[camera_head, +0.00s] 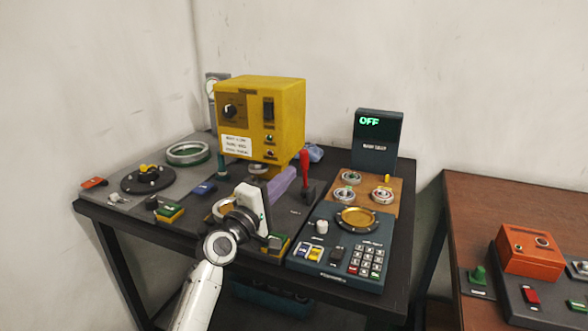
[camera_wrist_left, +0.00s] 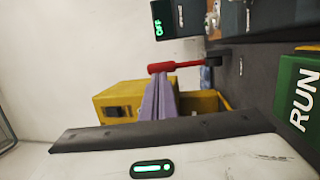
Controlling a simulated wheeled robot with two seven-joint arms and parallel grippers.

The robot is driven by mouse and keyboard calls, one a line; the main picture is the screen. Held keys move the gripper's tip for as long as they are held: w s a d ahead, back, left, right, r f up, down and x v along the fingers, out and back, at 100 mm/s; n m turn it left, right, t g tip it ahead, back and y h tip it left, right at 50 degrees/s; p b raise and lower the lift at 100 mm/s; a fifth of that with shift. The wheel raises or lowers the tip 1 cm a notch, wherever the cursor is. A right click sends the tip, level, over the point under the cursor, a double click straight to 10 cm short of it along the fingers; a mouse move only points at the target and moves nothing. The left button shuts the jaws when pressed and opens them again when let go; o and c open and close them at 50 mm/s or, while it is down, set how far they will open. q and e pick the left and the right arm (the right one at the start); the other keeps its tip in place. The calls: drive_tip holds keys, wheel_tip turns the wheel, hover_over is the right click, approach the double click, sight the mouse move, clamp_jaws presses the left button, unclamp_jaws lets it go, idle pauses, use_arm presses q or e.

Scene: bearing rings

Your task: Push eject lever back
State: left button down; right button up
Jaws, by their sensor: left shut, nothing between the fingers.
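The eject lever, with a red handle (camera_head: 305,165) on a dark base, stands upright on the dark table, right of the yellow machine. In the left wrist view the red handle (camera_wrist_left: 173,67) lies sideways across the picture, just beyond my fingertips. My left gripper (camera_head: 291,172) has lavender fingers, which are shut with nothing between them. They point at the lever from its left and near side. In the left wrist view the fingertips (camera_wrist_left: 158,78) overlap the handle's lower edge; I cannot tell whether they touch it. My right gripper is not in view.
The yellow machine (camera_head: 262,118) stands close behind my left gripper. A dark panel with a keypad (camera_head: 366,262) and gold dish (camera_head: 357,219) lies to the right. A display (camera_head: 378,137) reads OFF. Rings sit on a wooden board (camera_head: 366,186). A green RUN button (camera_wrist_left: 297,97) is near my wrist.

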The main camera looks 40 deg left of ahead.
sight(300, 152)
use_arm(q)
drive_tip(key=shift+w+a+r, duration=0.1)
drive_tip(key=shift+w+r, duration=0.05)
drive_tip(key=shift+w, duration=0.8)
drive_tip(key=shift+w+a+r, duration=0.1)
drive_tip(key=shift+w+r, duration=0.05)
drive_tip(key=shift+w, duration=0.75)
